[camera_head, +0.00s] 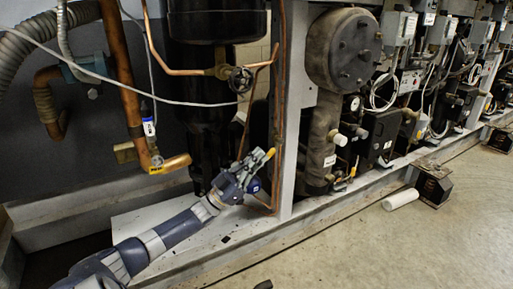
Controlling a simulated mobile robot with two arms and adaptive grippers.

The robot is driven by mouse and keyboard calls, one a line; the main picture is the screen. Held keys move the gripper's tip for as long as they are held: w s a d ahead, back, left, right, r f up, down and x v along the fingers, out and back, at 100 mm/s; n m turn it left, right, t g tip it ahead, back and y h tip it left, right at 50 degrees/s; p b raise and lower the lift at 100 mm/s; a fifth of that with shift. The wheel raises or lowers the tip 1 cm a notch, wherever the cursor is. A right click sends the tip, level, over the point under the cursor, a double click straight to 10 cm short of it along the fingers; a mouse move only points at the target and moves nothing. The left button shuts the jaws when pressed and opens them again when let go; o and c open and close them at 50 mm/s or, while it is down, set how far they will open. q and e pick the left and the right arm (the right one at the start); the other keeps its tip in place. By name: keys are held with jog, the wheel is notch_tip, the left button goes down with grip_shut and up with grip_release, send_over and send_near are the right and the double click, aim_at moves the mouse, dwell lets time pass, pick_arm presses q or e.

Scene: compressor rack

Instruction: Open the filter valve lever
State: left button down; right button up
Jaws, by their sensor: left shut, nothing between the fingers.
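My left gripper (262,160) is low in front of the rack, beside the base of the large black cylinder (205,120). Its fingers are shut with nothing between them, pointing up and to the right. A small yellow piece (270,153) shows right at the fingertips. It may be the filter valve lever, but the fingers partly cover it, and I cannot tell whether they touch it or which way it is turned. My right gripper is not in view.
A black handwheel valve (240,79) and thin copper pipes are above my gripper. A grey upright post (291,120) stands just to its right. Thick copper pipes (128,85) are at the left. A white roll (400,199) lies on the open floor.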

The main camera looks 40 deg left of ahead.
pick_arm(q)
jog(key=w+d+f+b, duration=0.1)
jog(key=w+f+b, duration=0.1)
jog(key=w+f, duration=0.3)
jog(key=shift+d+f+b, duration=0.2)
jog(key=shift+f+b, duration=0.1)
dwell(0.4)
jog(key=shift+w, duration=0.15)
dwell(0.5)
jog(key=v, duration=1.2)
jog(key=shift+d, duration=0.15)
